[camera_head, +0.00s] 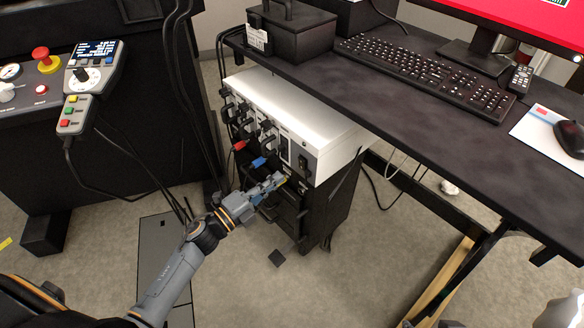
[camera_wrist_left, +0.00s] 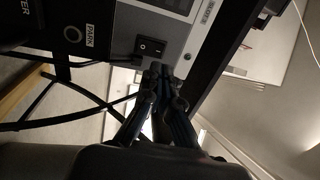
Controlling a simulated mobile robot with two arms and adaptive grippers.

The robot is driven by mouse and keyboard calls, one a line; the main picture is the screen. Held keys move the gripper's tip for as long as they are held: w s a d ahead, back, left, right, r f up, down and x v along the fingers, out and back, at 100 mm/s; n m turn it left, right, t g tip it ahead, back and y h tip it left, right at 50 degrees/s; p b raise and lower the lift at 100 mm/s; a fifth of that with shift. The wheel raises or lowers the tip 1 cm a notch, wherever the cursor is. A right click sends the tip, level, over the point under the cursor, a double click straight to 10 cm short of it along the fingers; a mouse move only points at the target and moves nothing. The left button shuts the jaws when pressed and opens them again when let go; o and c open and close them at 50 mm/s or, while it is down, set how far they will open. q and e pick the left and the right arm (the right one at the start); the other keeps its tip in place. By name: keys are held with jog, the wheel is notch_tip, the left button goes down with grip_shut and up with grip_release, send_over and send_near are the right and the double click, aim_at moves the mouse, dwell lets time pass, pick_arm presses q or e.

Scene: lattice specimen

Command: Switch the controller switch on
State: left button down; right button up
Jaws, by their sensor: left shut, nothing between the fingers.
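The controller (camera_head: 310,112) is a white-topped box under the desk, with cables plugged into its front. Its black rocker switch (camera_head: 303,162) is at the right end of the front panel. In the left wrist view the switch (camera_wrist_left: 151,46) shows marks on its face, and I cannot tell which way it is tipped. My left gripper (camera_head: 281,181) is shut and empty, just below and to the left of the switch. In the wrist view its fingertips (camera_wrist_left: 163,70) lie close to the switch, and a gap seems to remain.
The dark desk (camera_head: 405,100) overhangs the controller's right side, with a keyboard (camera_head: 430,72) on it. Red and blue plugs (camera_head: 259,162) and loose cables stick out near my left gripper. A black cabinet (camera_head: 325,212) stands beneath the controller. The pendant (camera_head: 92,68) hangs at the left.

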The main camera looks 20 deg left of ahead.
aim_at(301, 161)
pick_arm(q)
jog(key=x, duration=0.4)
jog(key=shift+w+d, duration=0.2)
jog(key=shift+w, duration=0.15)
jog(key=shift+b+x, duration=0.3)
jog(key=shift+x, duration=0.45)
pick_arm(e)
jog(key=shift+w+a+r+t, duration=0.25)
jog(key=shift+w+t, duration=0.1)
jog(key=shift+w, duration=0.2)
jog(key=shift+w+a+r+t, duration=0.1)
jog(key=shift+w+r+t, duration=0.15)
jog(key=shift+w, duration=0.35)
jog(key=shift+w+a+r+t, duration=0.2)
jog(key=shift+w+t, duration=0.2)
jog(key=shift+w, duration=0.15)
pick_arm(q)
jog(key=shift+r, duration=0.1)
